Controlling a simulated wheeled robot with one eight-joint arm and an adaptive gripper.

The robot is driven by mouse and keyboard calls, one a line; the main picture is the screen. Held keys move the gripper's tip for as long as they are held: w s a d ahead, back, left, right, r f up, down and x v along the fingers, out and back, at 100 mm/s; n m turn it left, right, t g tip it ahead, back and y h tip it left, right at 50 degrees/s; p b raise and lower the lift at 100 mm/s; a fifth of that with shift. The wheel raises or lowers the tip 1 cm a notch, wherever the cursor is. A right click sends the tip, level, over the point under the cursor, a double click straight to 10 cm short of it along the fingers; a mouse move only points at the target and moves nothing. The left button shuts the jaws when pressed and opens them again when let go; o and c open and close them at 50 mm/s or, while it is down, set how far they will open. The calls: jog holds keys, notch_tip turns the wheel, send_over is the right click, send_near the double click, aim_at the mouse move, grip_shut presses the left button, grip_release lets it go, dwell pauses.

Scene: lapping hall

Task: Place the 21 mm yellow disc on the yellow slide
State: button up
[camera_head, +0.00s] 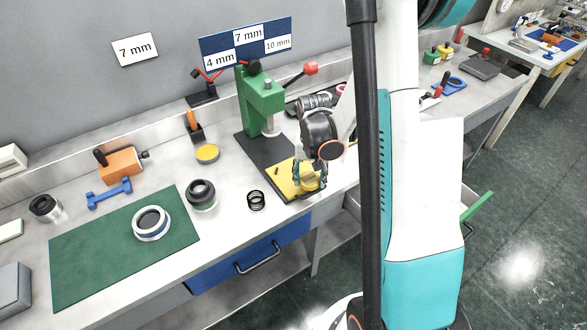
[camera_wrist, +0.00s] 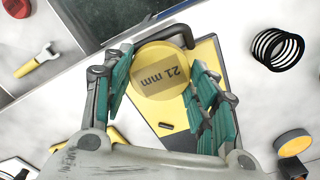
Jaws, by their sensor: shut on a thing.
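The yellow disc (camera_wrist: 160,76) has a label reading "21 mm", upside down in the wrist view. My gripper (camera_wrist: 162,88) is shut on it, with teal-padded fingers on its left and right sides. The yellow slide (camera_wrist: 207,60) lies beneath and behind the disc, with a dark bent handle at its end. In the head view, my gripper (camera_head: 312,182) is over the front part of the yellow slide (camera_head: 284,183), in front of the green press (camera_head: 262,100). The disc (camera_head: 309,184) is partly hidden by the fingers there. I cannot tell whether it touches the slide.
A black spring (camera_head: 256,200) and a dark ring (camera_head: 201,194) stand left of the slide. A yellow-topped round piece (camera_head: 207,153) is behind them. A green mat (camera_head: 100,250) carries a white ring (camera_head: 151,223). The bench's front edge is close to the slide.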

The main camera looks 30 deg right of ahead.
jog(key=w+b, duration=0.1)
jog(key=w, duration=0.7)
jog(key=shift+a, duration=0.1)
jog(key=shift+w+f+b, duration=0.1)
jog(key=shift+f+b, duration=0.65)
jog(key=shift+f, duration=1.05)
jog(key=shift+f, duration=0.1)
jog(key=o, duration=1.1)
notch_tip(320, 180, up, 12)
jog(key=p, duration=0.3)
